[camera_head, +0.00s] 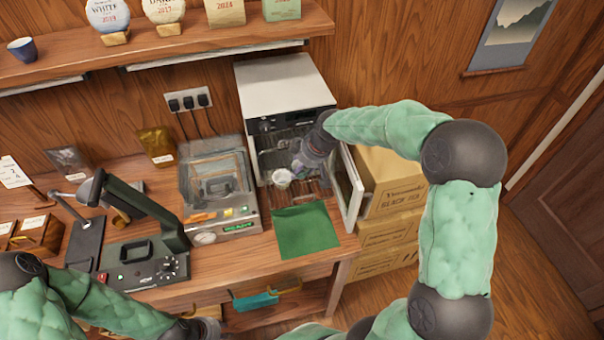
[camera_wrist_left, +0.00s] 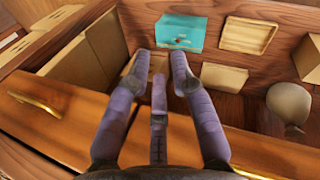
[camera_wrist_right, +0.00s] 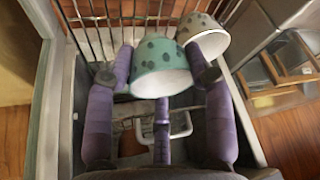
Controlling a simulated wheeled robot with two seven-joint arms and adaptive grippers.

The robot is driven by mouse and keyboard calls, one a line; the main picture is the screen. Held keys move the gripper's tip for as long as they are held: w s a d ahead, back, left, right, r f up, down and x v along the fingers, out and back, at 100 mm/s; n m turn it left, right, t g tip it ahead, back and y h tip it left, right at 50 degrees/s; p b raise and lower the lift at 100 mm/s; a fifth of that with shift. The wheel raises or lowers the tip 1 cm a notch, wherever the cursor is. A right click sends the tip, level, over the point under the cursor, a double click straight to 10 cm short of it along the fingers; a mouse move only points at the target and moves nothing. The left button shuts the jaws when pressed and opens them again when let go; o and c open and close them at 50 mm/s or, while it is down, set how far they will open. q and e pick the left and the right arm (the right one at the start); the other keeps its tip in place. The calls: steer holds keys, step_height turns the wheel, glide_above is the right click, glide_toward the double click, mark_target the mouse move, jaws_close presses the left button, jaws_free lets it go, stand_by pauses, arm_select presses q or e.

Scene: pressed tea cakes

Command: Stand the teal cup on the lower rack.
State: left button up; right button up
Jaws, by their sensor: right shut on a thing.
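The teal speckled cup (camera_wrist_right: 160,68) is between the fingers of my right gripper (camera_wrist_right: 160,75) in the right wrist view, and the gripper is shut on it. The cup is tilted, with its pale mouth facing the camera. In the head view my right gripper (camera_head: 302,166) is inside the open white cabinet (camera_head: 285,84). A wire rack (camera_wrist_right: 112,18) lies behind the cup in the wrist view; I cannot tell which level it is. My left gripper (camera_wrist_left: 160,65) is open and empty in its wrist view; in the head view it is at the bottom edge (camera_head: 207,328).
A grey speckled cup (camera_wrist_right: 206,35) is close beside the teal one. The cabinet's door (camera_head: 347,187) stands open to the right, near stacked boxes (camera_head: 390,225). A green cloth (camera_head: 304,229) lies in front. A press machine (camera_head: 212,185) stands to the left.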

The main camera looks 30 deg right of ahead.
mark_target(302, 173)
steer(key=shift+w+d+f, duration=0.15)
steer(key=shift+w+f, duration=0.05)
steer(key=shift+f, duration=0.2)
steer(key=shift+w+f+b, duration=0.1)
steer(key=shift+f+b, duration=0.25)
steer(key=shift+f, duration=1.2)
steer(key=shift+c, duration=0.6)
steer(key=o, duration=1)
steer(key=shift+f, duration=0.1)
steer(key=shift+r, duration=0.25)
steer(key=p+v, duration=0.2)
steer(key=v, duration=1)
